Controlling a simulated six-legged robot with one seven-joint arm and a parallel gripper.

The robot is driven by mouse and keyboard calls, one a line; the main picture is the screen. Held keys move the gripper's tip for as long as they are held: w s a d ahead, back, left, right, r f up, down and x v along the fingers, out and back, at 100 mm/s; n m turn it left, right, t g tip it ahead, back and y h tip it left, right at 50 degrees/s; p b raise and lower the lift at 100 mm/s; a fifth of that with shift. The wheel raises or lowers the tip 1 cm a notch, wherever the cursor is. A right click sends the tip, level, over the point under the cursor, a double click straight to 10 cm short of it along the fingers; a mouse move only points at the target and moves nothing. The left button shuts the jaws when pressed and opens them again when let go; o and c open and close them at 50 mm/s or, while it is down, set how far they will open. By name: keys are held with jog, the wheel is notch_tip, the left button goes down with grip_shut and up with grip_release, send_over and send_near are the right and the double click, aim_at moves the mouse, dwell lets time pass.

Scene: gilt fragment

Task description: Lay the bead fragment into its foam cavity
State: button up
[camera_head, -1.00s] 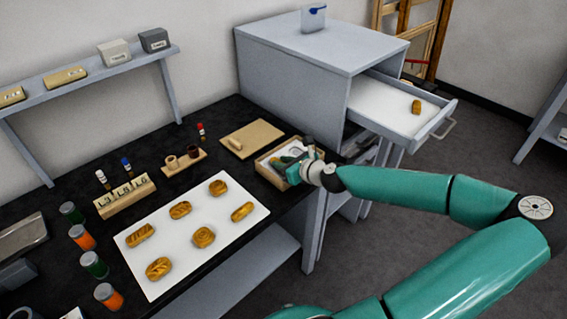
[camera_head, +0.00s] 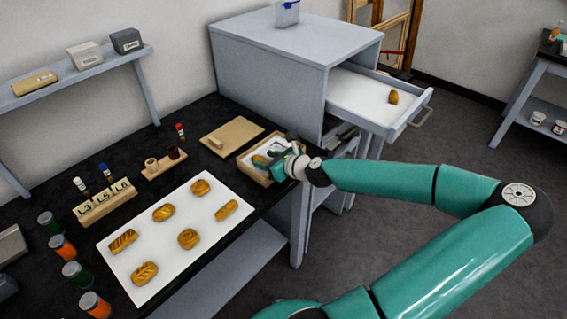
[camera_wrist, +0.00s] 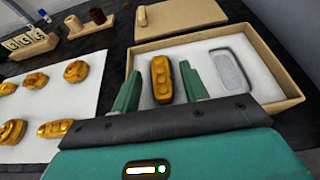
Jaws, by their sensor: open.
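A carved golden fragment (camera_wrist: 162,82) lies in the left part of a shallow wooden tray with a pale lining (camera_wrist: 206,38). To its right in the wrist view is an empty, rounded oblong grey cavity (camera_wrist: 231,71). My gripper (camera_wrist: 159,70) is open, one finger on each side of the fragment, with gaps showing beside it. I cannot tell how deep the fragment sits, or whether a cavity is under it. In the head view my gripper (camera_head: 276,150) is at the tray (camera_head: 252,174), and a bit of the golden fragment (camera_head: 260,161) shows beside the fingers.
A white sheet (camera_head: 160,241) with several golden fragments lies left of the tray. A wooden board (camera_head: 232,137) lies behind it. An open drawer (camera_head: 362,103) holds another fragment (camera_head: 393,97). Labelled blocks (camera_head: 105,201) and capped jars (camera_head: 76,272) stand at the left.

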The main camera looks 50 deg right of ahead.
jog(key=v, duration=1)
jog(key=shift+s+r, duration=0.2)
jog(key=shift+s, duration=0.1)
